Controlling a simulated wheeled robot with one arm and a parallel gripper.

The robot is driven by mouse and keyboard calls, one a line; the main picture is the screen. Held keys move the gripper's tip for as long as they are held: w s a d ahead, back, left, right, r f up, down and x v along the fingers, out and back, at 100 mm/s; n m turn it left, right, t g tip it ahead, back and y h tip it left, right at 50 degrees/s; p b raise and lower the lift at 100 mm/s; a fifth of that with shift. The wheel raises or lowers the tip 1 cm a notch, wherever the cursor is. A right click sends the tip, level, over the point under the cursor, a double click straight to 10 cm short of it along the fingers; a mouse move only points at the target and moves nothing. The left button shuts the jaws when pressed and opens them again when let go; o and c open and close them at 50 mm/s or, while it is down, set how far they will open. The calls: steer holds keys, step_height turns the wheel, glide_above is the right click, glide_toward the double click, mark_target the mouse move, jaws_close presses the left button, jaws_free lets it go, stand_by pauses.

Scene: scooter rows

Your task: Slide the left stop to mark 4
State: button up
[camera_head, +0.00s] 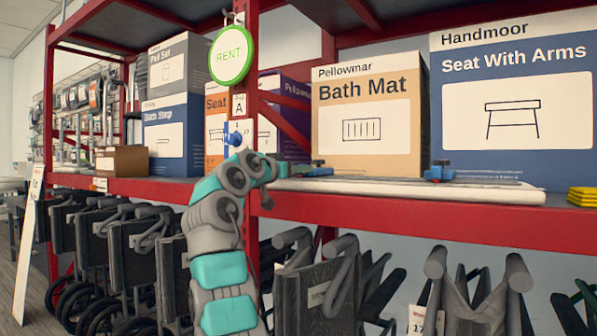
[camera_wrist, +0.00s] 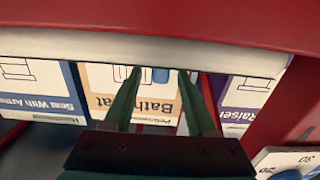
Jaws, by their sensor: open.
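Two blue stops show on the pale board (camera_head: 400,186) along the shelf edge in the head view. The left stop (camera_head: 318,171) is in front of the Bath Mat box, and the right stop (camera_head: 439,172) is in front of the Seat With Arms box. My gripper (camera_wrist: 159,72) is open, its two fingers pointing at the shelf edge. In the wrist view a small blue part (camera_wrist: 161,75), seemingly the left stop, shows between the fingertips; I cannot tell whether they touch it. No marks on the board can be read.
The Bath Mat box (camera_head: 368,118) and Seat With Arms box (camera_head: 513,100) stand behind the board. A red post with a green RENT sign (camera_head: 231,56) and a blue knob (camera_head: 236,139) is beside my arm.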

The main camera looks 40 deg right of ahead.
steer(key=b+v, duration=0.1)
steer(key=v, duration=0.5)
steer(key=shift+a, duration=0.35)
steer(key=shift+s, duration=0.1)
